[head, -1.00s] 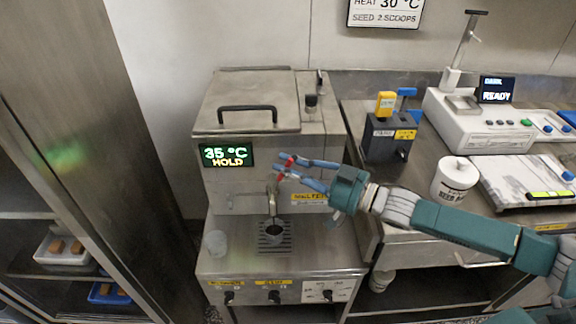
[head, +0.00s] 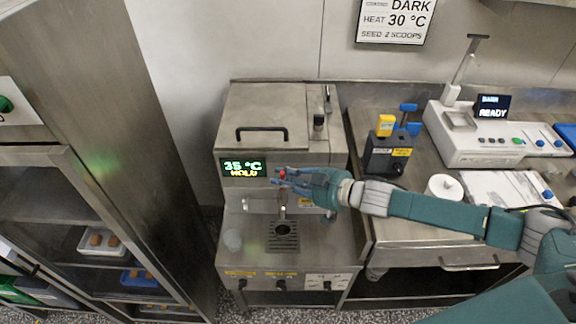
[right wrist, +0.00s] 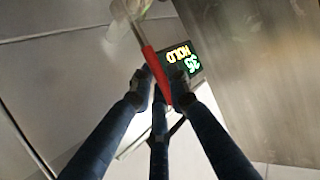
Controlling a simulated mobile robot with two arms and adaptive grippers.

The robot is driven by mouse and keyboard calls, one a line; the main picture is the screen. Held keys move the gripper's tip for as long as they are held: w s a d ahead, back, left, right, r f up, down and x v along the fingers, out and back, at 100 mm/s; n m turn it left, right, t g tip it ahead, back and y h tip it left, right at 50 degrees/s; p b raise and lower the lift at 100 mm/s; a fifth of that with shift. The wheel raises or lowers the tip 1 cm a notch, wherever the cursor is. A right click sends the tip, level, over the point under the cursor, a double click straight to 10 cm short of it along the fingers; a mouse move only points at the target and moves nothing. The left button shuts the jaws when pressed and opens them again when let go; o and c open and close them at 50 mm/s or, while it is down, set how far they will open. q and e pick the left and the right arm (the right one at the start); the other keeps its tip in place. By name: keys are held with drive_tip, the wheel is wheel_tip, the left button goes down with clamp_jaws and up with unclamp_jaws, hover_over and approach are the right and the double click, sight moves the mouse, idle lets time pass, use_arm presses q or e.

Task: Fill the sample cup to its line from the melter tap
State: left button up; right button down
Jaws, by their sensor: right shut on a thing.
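The melter (head: 265,105) is a steel box whose display (head: 242,167) reads 35 °C HOLD. My right gripper (head: 284,179) is at the tap on its front, its fingers shut on the red tap handle (right wrist: 153,72), which lies between them in the right wrist view. The tap spout (head: 283,211) points down over the slotted drip grate (head: 284,246). My left gripper is out of view.
Knobs (head: 281,285) line the melter deck's front edge. To the right, a counter holds a dark box with a yellow top (head: 387,150), a white tub (head: 445,188) and a machine reading READY (head: 480,135). An open rack with trays (head: 102,242) stands at left.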

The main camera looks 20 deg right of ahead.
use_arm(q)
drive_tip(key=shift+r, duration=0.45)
use_arm(e)
drive_tip(key=shift+w+a+r, duration=0.1)
drive_tip(key=shift+r, duration=0.05)
drive_tip(key=c, duration=1.7)
unclamp_jaws()
drive_tip(key=shift+o, duration=0.2)
drive_tip(key=v, duration=1.2)
drive_tip(key=shift+a, duration=0.1)
